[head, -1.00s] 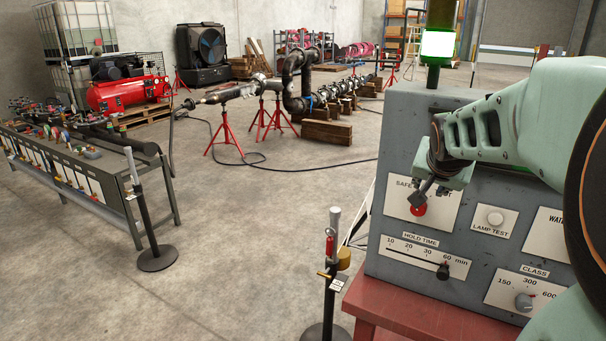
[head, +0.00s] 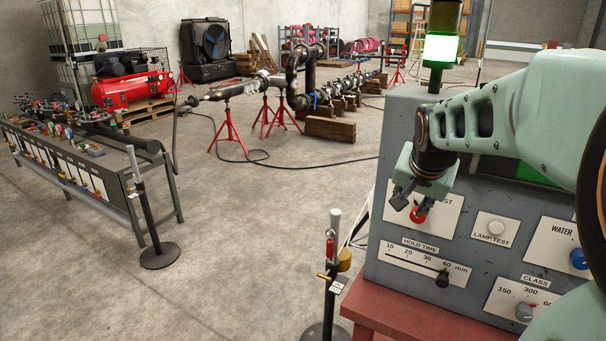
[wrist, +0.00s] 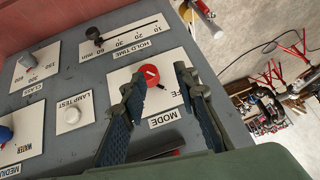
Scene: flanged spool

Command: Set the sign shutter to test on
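The grey control panel (head: 400,250) stands at the right of the head view. A green part (head: 537,172) shows on it behind my arm; it may be the sign shutter, but it is mostly hidden. A red knob (head: 418,215) sits on a white plate, partly covered by my gripper (head: 403,198). In the wrist view my gripper (wrist: 159,77) is open, its fingers apart with the red knob (wrist: 149,75) showing between the tips. Contact cannot be told. A MODE label (wrist: 170,118) and a dark strip (wrist: 165,153) lie nearer the palm.
A hold time slider (head: 442,279), lamp test button (head: 496,228), class knob (head: 525,311) and blue water knob (head: 580,259) are close by. A lit green beacon (head: 440,48) stands above. A post (head: 331,265) stands left of the panel; floor beyond is open.

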